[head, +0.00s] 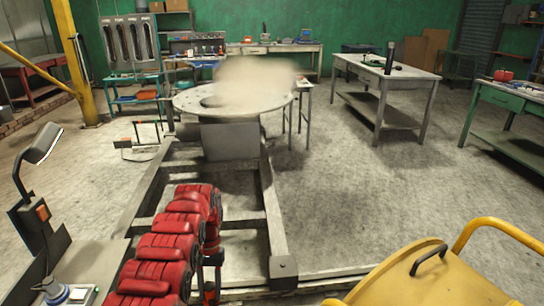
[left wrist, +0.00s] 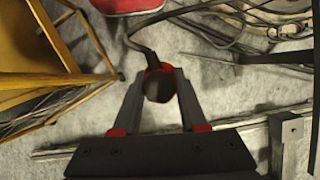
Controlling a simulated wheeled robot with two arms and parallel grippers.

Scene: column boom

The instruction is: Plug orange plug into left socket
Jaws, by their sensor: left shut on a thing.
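In the left wrist view, my left gripper (left wrist: 160,95) is shut on a rounded dark piece with a red-orange rim, which looks like the orange plug (left wrist: 158,68). A dark cable runs up from it. The plug is between the fingertips, above the grey floor, and touches nothing else that I can make out. In the head view, my left gripper (head: 210,288) hangs low at the end of my red-covered arm, partly cut off by the bottom edge; the plug cannot be made out there. I cannot make out the left socket in either view. My right gripper is not in view.
A metal floor frame (head: 270,215) lies ahead, with a round grey table (head: 190,100) beyond. Dark cables (left wrist: 245,30) lie on the floor. A yellow frame (left wrist: 40,60) is at left in the wrist view. A yellow machine part (head: 430,275) stands at the lower right.

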